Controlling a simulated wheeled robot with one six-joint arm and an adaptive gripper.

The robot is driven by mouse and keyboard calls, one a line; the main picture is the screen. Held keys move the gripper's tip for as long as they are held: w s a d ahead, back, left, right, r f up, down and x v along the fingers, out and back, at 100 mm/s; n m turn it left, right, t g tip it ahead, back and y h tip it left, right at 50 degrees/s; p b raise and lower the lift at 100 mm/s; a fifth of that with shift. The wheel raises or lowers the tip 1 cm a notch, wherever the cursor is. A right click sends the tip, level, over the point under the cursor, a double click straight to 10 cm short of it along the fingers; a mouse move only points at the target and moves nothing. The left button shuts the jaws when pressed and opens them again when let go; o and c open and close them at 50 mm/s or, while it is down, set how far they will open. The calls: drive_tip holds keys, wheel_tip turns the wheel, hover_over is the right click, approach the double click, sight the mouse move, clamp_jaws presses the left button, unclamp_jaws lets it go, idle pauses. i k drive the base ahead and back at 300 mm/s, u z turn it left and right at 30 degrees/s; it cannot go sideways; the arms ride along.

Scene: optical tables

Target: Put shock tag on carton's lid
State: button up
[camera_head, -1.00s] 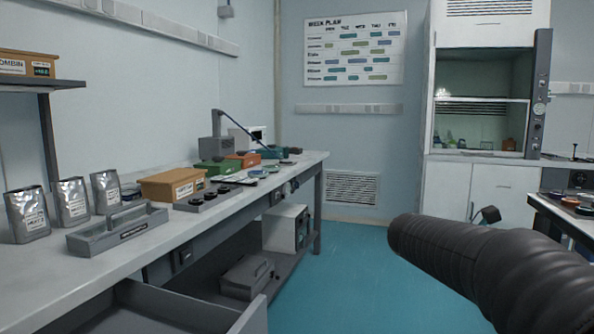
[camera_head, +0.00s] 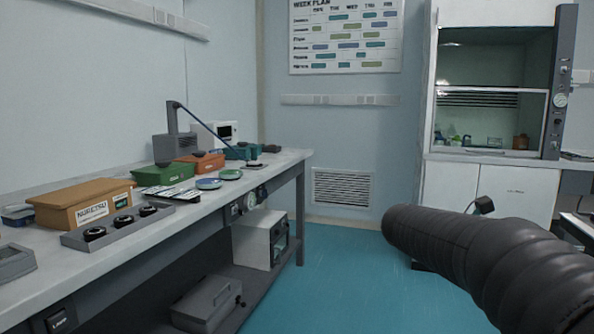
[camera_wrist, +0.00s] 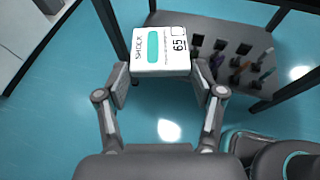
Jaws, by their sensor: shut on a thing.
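The shock tag (camera_wrist: 161,52) is a small white block with a teal window and the printed word SHOCK. It shows in the wrist view, held between the two fingers of my gripper (camera_wrist: 162,76), which is shut on it, above the teal floor. In the head view my gripper and the tag are out of sight; only my dark ribbed arm shows at the right.
The long left bench (camera_head: 215,207) also holds a grey tray with black rings (camera_head: 120,226), a green box (camera_head: 163,174) and an orange box (camera_head: 203,162). A fume hood (camera_head: 492,110) stands at the back right. The teal floor (camera_head: 335,275) is clear in the middle.

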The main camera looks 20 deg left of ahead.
sight(103, 183)
drive_tip(key=i, duration=1.75)
drive_tip(key=u, duration=2.4)
